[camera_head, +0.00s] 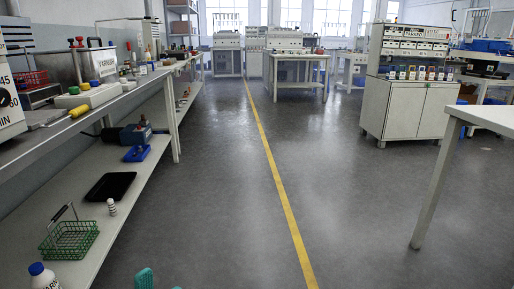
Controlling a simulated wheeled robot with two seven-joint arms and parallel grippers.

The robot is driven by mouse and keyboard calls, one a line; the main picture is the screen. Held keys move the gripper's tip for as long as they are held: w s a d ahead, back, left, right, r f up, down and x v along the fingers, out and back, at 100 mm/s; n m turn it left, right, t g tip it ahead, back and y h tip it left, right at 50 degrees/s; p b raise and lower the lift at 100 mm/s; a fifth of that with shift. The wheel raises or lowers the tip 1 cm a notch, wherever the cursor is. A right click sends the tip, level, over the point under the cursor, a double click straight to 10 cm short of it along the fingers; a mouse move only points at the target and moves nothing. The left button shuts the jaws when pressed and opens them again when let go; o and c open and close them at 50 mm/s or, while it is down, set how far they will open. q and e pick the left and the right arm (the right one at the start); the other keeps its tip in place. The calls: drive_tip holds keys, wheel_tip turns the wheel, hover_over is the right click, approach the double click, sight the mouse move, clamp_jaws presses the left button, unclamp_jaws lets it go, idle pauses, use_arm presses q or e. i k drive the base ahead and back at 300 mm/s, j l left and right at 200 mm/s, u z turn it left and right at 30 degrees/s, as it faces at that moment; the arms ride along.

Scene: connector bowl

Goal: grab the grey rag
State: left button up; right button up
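No other cloth is clear in the head view.
A teal object (144,279) shows at the bottom edge. A white table (490,117) stands right. The middle floor is clear.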

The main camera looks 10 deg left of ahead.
sight(131, 79)
drive_tip(key=i+l+u, duration=0.1)
drive_tip(key=i+u, duration=0.25)
drive_tip(key=i, duration=1.25)
drive_tip(key=i+l+u, duration=0.1)
drive_tip(key=u, duration=1.1)
drive_tip(key=i+l, duration=0.05)
